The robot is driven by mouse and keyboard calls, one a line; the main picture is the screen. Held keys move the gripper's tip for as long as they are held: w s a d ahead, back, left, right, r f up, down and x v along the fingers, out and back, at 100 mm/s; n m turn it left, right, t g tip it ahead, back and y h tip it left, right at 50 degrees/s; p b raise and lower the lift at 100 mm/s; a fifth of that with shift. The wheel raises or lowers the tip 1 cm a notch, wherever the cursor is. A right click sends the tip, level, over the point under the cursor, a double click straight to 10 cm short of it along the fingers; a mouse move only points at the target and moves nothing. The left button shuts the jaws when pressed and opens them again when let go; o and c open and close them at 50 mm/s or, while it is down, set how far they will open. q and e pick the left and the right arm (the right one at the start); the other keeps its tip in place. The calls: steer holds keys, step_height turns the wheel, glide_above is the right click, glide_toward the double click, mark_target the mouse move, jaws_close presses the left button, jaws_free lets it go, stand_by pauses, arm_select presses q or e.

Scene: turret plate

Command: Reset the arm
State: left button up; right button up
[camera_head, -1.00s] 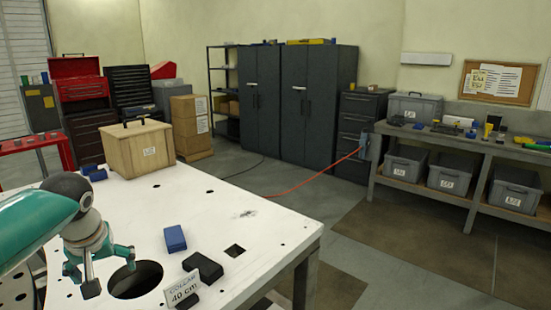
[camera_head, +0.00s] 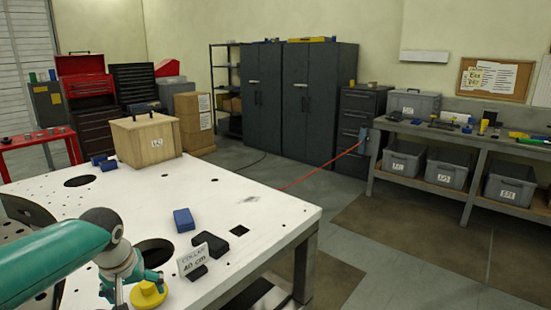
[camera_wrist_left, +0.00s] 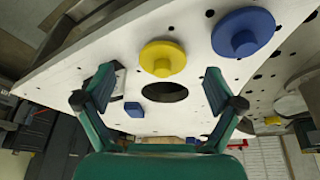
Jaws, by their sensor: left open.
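My left gripper (camera_head: 133,288) is low in the head view, over the near side of the white plate (camera_head: 265,205). Its teal fingers (camera_wrist_left: 155,88) are apart and nothing is between them in the left wrist view. A yellow knobbed disc (camera_head: 148,296) is beside the gripper, partly hidden by a finger. In the left wrist view the yellow disc (camera_wrist_left: 162,60) lies on the plate beyond the fingertips. A blue knobbed disc (camera_wrist_left: 243,33) lies to its right. My right gripper is out of view.
A large round hole (camera_head: 152,252) is just behind the gripper. A "COLLAR 40 cm" sign (camera_head: 193,261), a black block (camera_head: 216,246) and a blue block (camera_head: 184,220) stand to its right. A wooden box (camera_head: 147,139) sits at the plate's far edge.

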arm_select(q)
steer(key=s+d+f+m+g+h+b, duration=0.15)
steer(key=d+f, duration=0.25)
steer(key=f, duration=0.6)
steer(key=s+d+f+h+b, duration=0.1)
steer(key=s+d+f+b, duration=0.2)
steer(key=f, duration=0.6)
steer(key=s+d+f+m+h, duration=0.15)
steer(key=d+f, duration=0.35)
steer(key=f, duration=0.5)
steer(key=s+d+f+b, duration=0.2)
steer(key=s+f, duration=0.6)
steer(key=s, duration=0.1)
steer(key=s+d+f+n+g+h+b, duration=0.1)
steer(key=s+d+f+b, duration=0.1)
steer(key=s+f, duration=0.6)
steer(key=s+d, duration=0.1)
steer(key=s, duration=0.1)
steer(key=shift+s+d+f, duration=0.3)
steer(key=shift+g, duration=0.25)
